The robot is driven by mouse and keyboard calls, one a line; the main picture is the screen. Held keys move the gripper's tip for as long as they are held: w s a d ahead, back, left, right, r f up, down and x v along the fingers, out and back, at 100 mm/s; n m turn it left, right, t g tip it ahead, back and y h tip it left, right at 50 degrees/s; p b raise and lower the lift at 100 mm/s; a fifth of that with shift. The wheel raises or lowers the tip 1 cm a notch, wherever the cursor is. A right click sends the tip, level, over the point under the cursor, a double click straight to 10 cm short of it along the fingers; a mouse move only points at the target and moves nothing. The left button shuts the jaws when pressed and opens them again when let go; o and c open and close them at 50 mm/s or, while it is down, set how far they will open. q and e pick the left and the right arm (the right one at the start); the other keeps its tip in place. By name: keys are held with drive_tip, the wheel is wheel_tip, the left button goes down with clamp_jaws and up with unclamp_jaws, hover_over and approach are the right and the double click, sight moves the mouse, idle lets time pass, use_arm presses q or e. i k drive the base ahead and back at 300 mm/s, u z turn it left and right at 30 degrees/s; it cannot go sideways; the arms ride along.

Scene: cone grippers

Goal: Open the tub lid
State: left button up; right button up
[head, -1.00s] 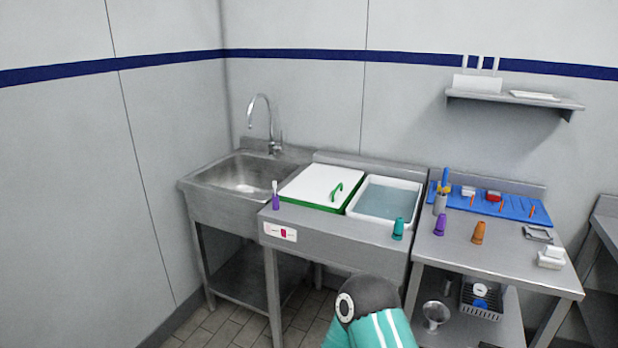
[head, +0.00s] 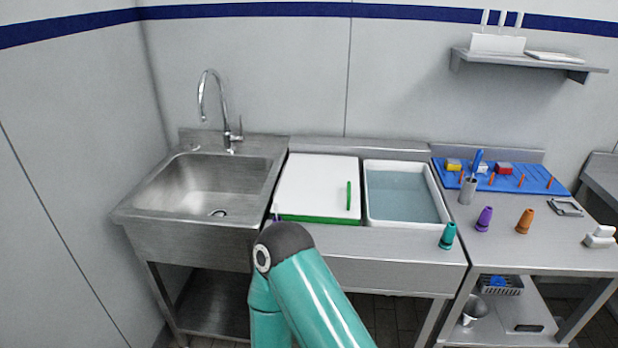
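The tub lid (head: 315,182) is a white flat panel on the steel counter, in the middle of the head view. It lies flat and closed over a tub whose green rim (head: 318,219) shows along the front. A green upright handle (head: 349,195) stands near the lid's right side. A teal arm of mine with a dark elbow rises in front of the counter and overlaps the area just before the lid's front left corner.
An open white basin of water (head: 402,192) stands right of the lid. A steel sink (head: 212,185) with a tap is on the left. Teal (head: 447,236), purple (head: 484,219) and orange (head: 525,221) cones stand to the right. A blue pegboard (head: 535,178) lies behind them.

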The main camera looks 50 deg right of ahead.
sight(326, 185)
drive_tip(key=i, duration=0.65)
drive_tip(key=u, duration=3.3)
drive_tip(key=i, duration=0.5)
drive_tip(key=u, duration=5.65)
